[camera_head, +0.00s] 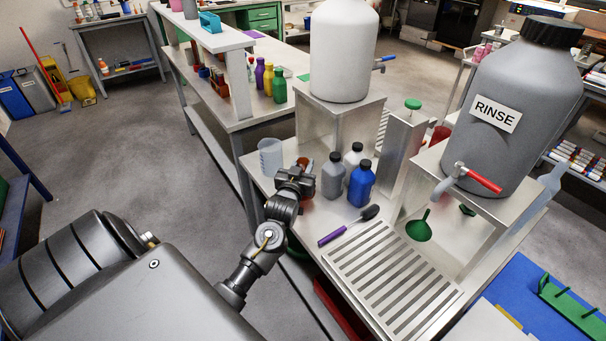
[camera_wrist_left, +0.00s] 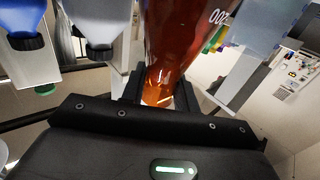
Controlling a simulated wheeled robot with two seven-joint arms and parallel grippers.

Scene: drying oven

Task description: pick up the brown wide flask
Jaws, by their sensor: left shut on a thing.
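The brown wide flask (camera_wrist_left: 178,45) fills the upper middle of the left wrist view, amber-brown and glossy with white digits on its side. My left gripper (camera_wrist_left: 160,95) is shut on it, with one dark finger on each side of its narrower part. My right gripper is not in view.
Close right of the flask stand a grey bottle (camera_head: 333,176), a white bottle (camera_head: 353,155) and a blue bottle (camera_head: 361,184). A clear beaker (camera_head: 270,157) stands to its left. A purple-handled brush (camera_head: 348,226) lies by the drain grating (camera_head: 392,272). A large RINSE tank (camera_head: 515,105) stands right.

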